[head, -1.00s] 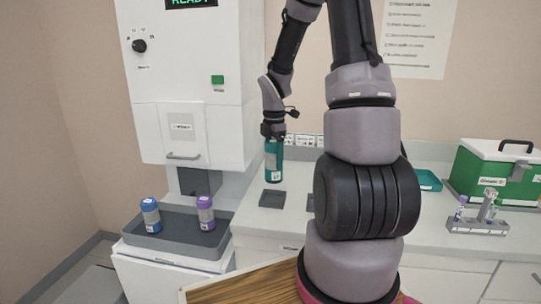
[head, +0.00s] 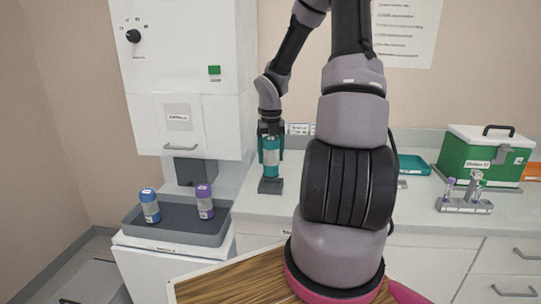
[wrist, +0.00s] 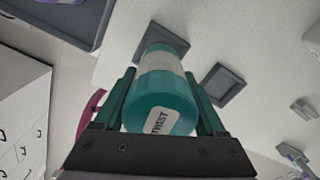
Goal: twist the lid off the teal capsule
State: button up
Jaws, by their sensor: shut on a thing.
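The teal capsule (head: 270,156) stands upright at the left part of the counter, a pale band around its middle. Its base meets a small dark square holder (head: 270,186); I cannot tell whether it is fully seated. My gripper (head: 270,148) comes from above and is shut on the capsule's upper part, one finger on each side. In the wrist view the teal lid (wrist: 158,105), with a label reading TWIST, sits between the fingers. The lid appears on the capsule, and the holder (wrist: 168,38) shows beyond it.
A second dark square holder (wrist: 222,86) lies beside the first. A grey tray (head: 178,232) with a blue capsule (head: 149,206) and a purple capsule (head: 204,202) is at left, below a white machine (head: 185,80). A green case (head: 480,160) and a small rack (head: 465,204) stand at right.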

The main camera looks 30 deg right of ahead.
aim_at(271, 167)
jog(key=m, duration=0.5)
jog(key=shift+m, duration=0.3)
jog(key=m, duration=0.5)
jog(key=shift+m, duration=0.3)
jog(key=m, duration=0.9)
jog(key=shift+f, duration=1.1)
jog(key=shift+f, duration=0.3)
jog(key=shift+f, duration=0.35)
jog(key=shift+f, duration=0.4)
jog(key=shift+f, duration=0.3)
